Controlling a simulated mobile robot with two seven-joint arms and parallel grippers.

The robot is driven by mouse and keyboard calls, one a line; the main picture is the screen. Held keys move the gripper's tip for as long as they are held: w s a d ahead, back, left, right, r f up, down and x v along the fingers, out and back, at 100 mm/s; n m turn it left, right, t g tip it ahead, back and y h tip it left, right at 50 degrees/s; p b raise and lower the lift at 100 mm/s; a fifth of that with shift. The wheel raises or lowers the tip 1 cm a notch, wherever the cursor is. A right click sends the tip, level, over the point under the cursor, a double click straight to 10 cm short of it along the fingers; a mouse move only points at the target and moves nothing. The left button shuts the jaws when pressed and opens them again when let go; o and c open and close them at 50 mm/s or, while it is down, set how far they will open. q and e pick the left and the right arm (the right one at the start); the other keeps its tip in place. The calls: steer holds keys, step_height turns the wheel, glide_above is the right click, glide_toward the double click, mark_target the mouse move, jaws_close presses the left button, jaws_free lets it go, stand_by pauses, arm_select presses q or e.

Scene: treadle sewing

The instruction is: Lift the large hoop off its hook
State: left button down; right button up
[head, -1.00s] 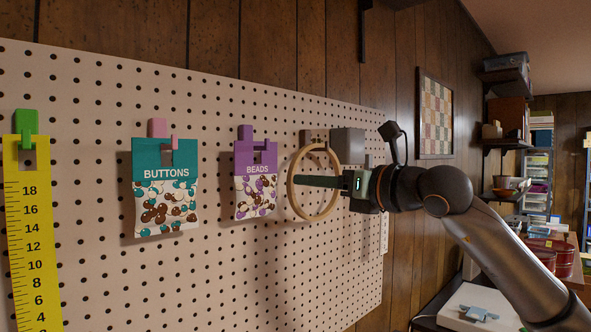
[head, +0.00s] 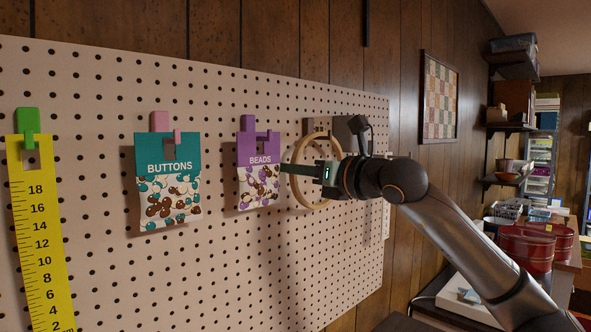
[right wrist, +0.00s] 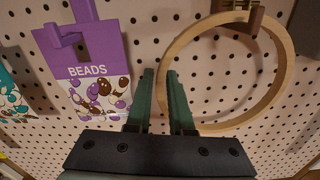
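The large wooden hoop (head: 334,190) hangs from a brown hook (head: 309,127) on the pegboard. In the right wrist view the hoop (right wrist: 279,85) hangs under its hook (right wrist: 238,12). My right gripper (head: 284,168) reaches in from the right, across the front of the hoop, its fingertips just past the hoop's left rim. In the right wrist view its two green fingers (right wrist: 160,76) stand apart. The hoop's left rim shows by and partly behind the right finger; I see no grip on it. My left gripper is not in view.
A purple BEADS packet (head: 258,186) hangs close left of the fingertips. A BUTTONS packet (head: 168,190) and a yellow tape measure (head: 38,240) hang farther left. A grey block (head: 345,130) is right of the hook. The pegboard (head: 235,280) below is clear.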

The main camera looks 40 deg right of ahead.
jaws_close()
steer(key=shift+r, duration=0.15)
steer(key=shift+r+p, duration=0.9)
steer(key=shift+r, duration=0.1)
steer(key=shift+s+f, duration=0.1)
steer(key=shift+s+b, duration=0.2)
steer(key=shift+b, duration=0.1)
steer(key=s+b, duration=0.4)
steer(key=s, duration=0.5)
steer(key=shift+s+d, duration=0.2)
steer(key=shift+d, duration=0.25)
stand_by(0.4)
